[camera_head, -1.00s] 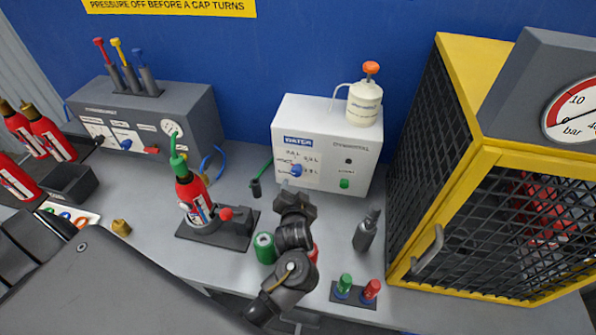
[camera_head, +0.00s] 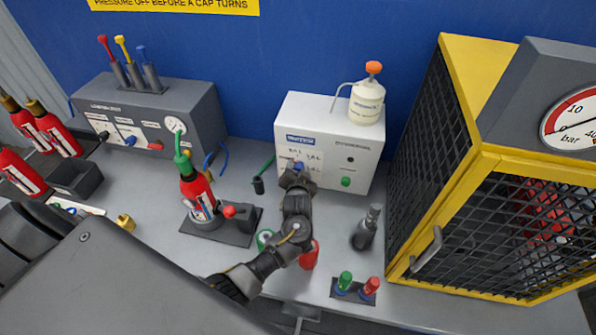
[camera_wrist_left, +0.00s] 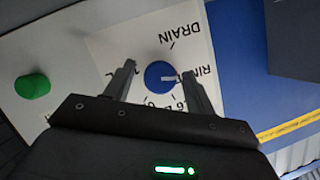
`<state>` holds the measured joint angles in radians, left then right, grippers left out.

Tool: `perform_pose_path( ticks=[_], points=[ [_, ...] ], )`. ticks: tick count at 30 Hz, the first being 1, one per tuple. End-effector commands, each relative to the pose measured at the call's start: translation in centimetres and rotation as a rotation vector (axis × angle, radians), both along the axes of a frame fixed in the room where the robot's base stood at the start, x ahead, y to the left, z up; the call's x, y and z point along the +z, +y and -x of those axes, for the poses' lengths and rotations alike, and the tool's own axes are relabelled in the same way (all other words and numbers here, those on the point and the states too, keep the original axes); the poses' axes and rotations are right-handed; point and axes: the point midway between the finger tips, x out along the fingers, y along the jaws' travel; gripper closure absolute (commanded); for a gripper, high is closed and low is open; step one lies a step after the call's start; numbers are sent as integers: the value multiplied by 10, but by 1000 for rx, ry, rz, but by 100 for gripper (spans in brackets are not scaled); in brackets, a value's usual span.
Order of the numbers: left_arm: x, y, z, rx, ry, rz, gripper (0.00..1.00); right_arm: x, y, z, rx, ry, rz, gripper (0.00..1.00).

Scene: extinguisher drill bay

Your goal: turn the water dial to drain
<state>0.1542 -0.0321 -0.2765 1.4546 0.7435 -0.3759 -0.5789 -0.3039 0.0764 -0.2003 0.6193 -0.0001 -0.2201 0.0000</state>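The blue water dial (camera_wrist_left: 156,76) is on the front of the white water unit (camera_head: 362,155). In the left wrist view its white pointer mark faces right, toward the partly hidden "RIN..." label, and the "DRAIN" label (camera_wrist_left: 180,31) is up and to the right of the dial. My left gripper (camera_wrist_left: 160,72) is open, with one finger on each side of the dial. I cannot tell whether the fingers touch it. In the head view the left gripper (camera_head: 297,178) is right at the unit's front and partly covers the dial. My right gripper is not in view.
A green button (camera_head: 346,182) sits right of the dial on the unit. A red extinguisher in a stand (camera_head: 198,200) is at left, and a dark bottle (camera_head: 366,232) is at right. The yellow mesh cage (camera_head: 440,120) stands farther right. A red cylinder (camera_head: 309,256) is beside my left arm.

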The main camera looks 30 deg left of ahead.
Motion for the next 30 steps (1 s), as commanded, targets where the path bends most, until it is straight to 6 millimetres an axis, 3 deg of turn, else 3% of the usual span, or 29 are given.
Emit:
perform_pose_path(
  ticks=[1, 10, 20, 30],
  points=[
    [0, 0, 0, 0, 0, 0, 50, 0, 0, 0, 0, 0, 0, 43],
    [0, 0, 0, 0, 0, 0, 89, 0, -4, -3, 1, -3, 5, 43],
    [1, 1, 1, 2, -14, 48, 89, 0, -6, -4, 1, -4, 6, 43],
    [0, 2, 1, 2, -74, 284, 89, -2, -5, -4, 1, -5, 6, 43]
  ],
)
